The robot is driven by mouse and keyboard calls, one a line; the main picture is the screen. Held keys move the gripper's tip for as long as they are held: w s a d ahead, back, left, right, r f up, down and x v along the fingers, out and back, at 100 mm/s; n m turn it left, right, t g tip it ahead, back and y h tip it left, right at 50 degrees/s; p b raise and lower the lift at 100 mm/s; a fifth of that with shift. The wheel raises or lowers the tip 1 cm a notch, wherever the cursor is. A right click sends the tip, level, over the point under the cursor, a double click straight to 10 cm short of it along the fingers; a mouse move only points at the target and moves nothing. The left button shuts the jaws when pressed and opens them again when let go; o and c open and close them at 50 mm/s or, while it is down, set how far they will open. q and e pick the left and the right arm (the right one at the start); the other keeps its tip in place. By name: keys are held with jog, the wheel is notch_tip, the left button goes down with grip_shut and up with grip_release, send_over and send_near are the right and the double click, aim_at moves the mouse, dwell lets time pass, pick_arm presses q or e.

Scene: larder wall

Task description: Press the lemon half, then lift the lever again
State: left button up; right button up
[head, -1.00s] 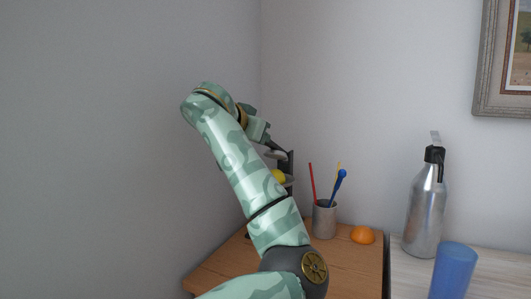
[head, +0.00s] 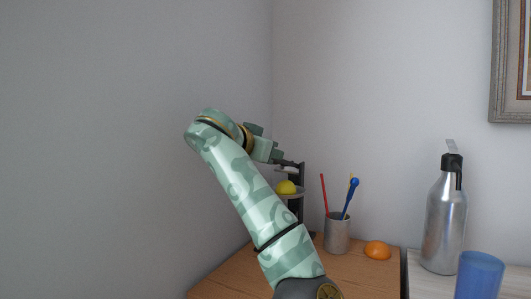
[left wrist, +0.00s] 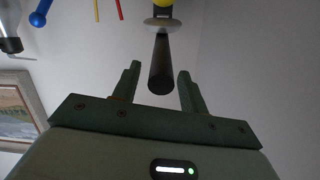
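The yellow lemon half (head: 286,187) sits on the grey cup of a dark press (head: 301,180) at the back of the wooden top, partly behind my left arm. The press's dark lever (head: 289,162) reaches out above the lemon toward my left gripper (head: 276,156). In the left wrist view my left gripper (left wrist: 159,75) is open. Its two fingers stand on either side of the dark lever (left wrist: 161,65), with gaps showing on both sides. The pale presser (left wrist: 161,22) and a bit of yellow show beyond it. My right gripper is not in view.
A grey cup (head: 337,235) with pens stands right of the press, with an orange half (head: 377,250) beside it. A silver bottle (head: 444,225) and blue tumbler (head: 479,276) stand on the pale top at right. A wall rises close at left.

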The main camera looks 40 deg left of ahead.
pick_arm(q)
jog(key=shift+s, duration=0.15)
jog(key=p+v, duration=0.8)
jog(key=v, duration=0.8)
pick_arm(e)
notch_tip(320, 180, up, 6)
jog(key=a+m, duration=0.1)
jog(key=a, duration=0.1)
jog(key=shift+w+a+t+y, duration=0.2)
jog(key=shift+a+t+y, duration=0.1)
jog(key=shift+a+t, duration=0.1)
pick_arm(q)
jog(key=shift+d, duration=0.1)
